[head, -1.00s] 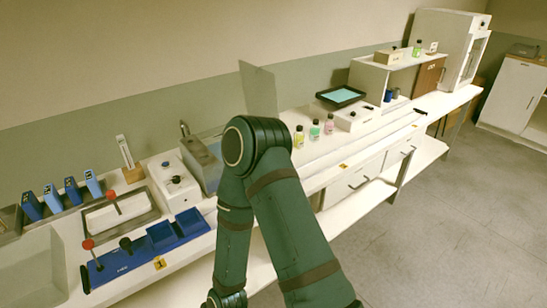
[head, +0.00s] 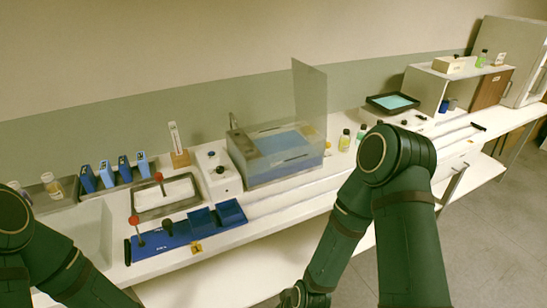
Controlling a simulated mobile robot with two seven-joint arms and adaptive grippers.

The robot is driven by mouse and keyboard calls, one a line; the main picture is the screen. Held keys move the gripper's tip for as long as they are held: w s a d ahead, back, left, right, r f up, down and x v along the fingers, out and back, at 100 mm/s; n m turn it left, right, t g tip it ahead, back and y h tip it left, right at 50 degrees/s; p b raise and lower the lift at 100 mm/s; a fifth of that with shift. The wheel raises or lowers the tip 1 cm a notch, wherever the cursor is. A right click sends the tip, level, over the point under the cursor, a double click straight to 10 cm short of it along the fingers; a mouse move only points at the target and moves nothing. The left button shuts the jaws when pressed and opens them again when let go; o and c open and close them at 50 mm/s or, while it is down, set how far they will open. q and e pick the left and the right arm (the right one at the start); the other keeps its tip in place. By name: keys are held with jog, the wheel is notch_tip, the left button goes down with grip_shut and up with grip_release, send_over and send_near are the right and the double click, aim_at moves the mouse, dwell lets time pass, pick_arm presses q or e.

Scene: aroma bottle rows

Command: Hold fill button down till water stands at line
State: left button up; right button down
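A clear-walled tank (head: 262,172) with a blue surface inside stands at the middle of the counter. I cannot make out a fill line on it. To its left is a white control box (head: 222,186) with dark round knobs or buttons on top; I cannot tell which one is the fill button. My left arm shows at the left edge and my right arm at the lower right.
A blue tray (head: 170,238) with red and black knobs lies at the front left, near a metal basin (head: 185,210). Several blue holders stand behind. Small bottles (head: 344,140) stand right of the tank, partly behind my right arm.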

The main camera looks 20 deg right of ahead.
pick_arm(q)
grip_shut()
dwell(1.2)
